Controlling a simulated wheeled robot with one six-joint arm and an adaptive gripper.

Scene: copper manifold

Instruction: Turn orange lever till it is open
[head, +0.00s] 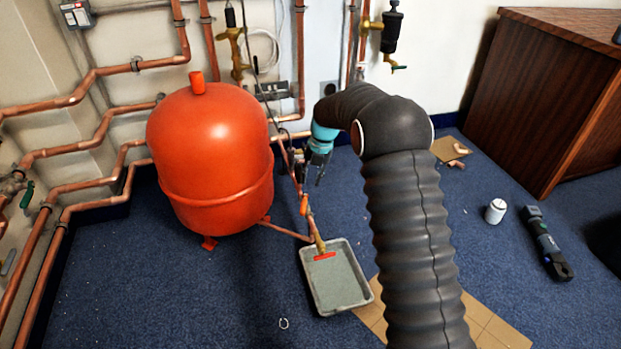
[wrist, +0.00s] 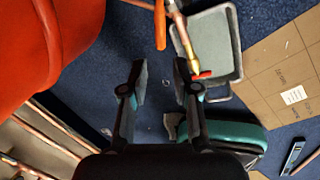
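The orange lever (head: 304,204) sits on a thin copper pipe to the right of the red tank, above the grey tray. It also shows at the top of the wrist view (wrist: 160,24), hanging roughly lengthwise beside the copper pipe. My gripper (head: 315,176) is above and slightly right of the lever in the head view. In the wrist view my gripper (wrist: 160,80) has its two fingers apart with only blue carpet between them. The lever lies beyond the fingertips, and no contact shows. The lever's pivot is hard to make out.
A brass valve with a red handle (head: 324,256) is lower on the same pipe, over the grey tray (head: 340,285). The red tank (head: 210,150) stands close on the left. Cardboard (head: 490,325), a white can (head: 495,211) and a dark tool (head: 547,243) lie right.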

